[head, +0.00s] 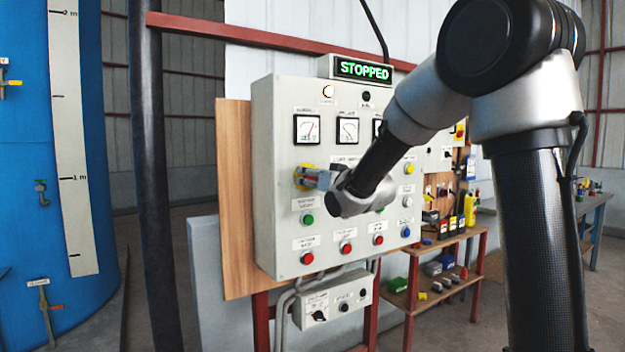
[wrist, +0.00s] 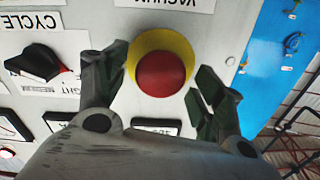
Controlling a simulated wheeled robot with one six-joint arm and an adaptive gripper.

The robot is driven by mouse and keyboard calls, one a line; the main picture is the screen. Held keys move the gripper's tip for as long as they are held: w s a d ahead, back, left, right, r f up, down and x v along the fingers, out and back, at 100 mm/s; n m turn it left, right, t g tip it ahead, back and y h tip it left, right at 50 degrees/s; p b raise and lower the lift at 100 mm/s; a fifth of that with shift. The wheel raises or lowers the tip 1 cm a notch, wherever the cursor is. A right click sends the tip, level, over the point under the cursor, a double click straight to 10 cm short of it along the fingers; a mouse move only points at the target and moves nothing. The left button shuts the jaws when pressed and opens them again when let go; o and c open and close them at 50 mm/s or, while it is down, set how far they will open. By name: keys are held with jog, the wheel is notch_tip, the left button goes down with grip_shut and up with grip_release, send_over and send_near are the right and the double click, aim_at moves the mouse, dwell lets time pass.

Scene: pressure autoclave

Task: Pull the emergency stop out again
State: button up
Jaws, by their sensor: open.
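The emergency stop is a round red button (wrist: 164,74) on a yellow disc (wrist: 148,42), on the light grey control panel (head: 275,130). In the wrist view my gripper (wrist: 154,85) is open, with one finger on each side of the red button and gaps between fingers and button. In the head view my gripper (head: 306,178) reaches the panel's left part. It hides the red button there, and only some of the yellow disc (head: 303,170) shows. The lit sign (head: 363,70) above the panel reads STOPPED.
A dark post (head: 149,170) and a blue tank (head: 50,150) stand at the left, a shelf with bottles at the right.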

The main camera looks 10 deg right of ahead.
jog(key=shift+w+a, duration=0.1)
jog(key=shift+w, duration=0.3)
jog(key=c, duration=1.5)
jog(key=shift+o, duration=0.2)
jog(key=shift+s+d, duration=0.2)
jog(key=shift+s, duration=0.35)
jog(key=o, duration=1.5)
jog(key=shift+c, duration=0.2)
jog(key=shift+s, duration=0.1)
jog(key=v, duration=1.2)
